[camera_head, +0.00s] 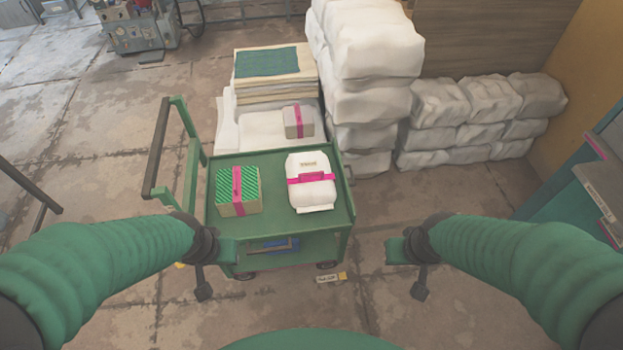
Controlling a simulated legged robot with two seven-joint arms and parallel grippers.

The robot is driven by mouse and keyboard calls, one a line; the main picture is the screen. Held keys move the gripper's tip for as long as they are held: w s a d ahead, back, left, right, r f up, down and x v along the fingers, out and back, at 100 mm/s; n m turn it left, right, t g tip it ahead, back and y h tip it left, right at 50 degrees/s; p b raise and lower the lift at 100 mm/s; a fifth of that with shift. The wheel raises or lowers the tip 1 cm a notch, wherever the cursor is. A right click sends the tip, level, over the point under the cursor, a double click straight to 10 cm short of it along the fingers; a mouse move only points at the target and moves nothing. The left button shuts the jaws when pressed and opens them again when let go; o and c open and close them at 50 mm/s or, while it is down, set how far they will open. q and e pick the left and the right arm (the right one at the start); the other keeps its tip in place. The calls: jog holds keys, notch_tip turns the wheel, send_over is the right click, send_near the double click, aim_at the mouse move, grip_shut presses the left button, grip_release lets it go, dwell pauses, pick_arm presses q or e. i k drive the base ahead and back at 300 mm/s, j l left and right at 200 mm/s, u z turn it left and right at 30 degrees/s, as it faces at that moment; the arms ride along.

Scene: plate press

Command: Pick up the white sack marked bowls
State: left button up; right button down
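A white sack (311,195) with a pink band and handle lies on the right half of the green cart's top (278,220). A small label shows near its far end, too small to read. My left gripper (232,250) is at the cart's near left edge, apart from the sack. My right gripper (392,250) is right of the cart over the floor, also apart from the sack. Nothing shows held in either one. I cannot tell how far their fingers are parted.
A green-patterned box (238,190) with a pink band sits left of the sack. A grey pink-banded box (298,122) lies on white stacked material behind the cart. Piled white sacks (365,85) stand behind right. A teal cabinet (585,185) is at far right.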

aim_at(312, 188)
jog(key=i+l+u, duration=0.1)
jog(key=l, duration=0.35)
jog(key=i+l, duration=0.15)
jog(key=l, duration=0.3)
jog(key=i+l+u, duration=0.15)
jog(key=l, duration=0.35)
jog(key=l+u, duration=0.1)
jog(key=l, duration=0.35)
jog(key=i+l+u, duration=0.2)
jog(key=i+l, duration=0.25)
jog(key=i+l+u, duration=0.2)
jog(key=i+l, duration=0.15)
jog(key=l, duration=0.3)
jog(key=i+l+u, duration=0.1)
jog(key=i+l, duration=0.15)
jog(key=i, duration=0.15)
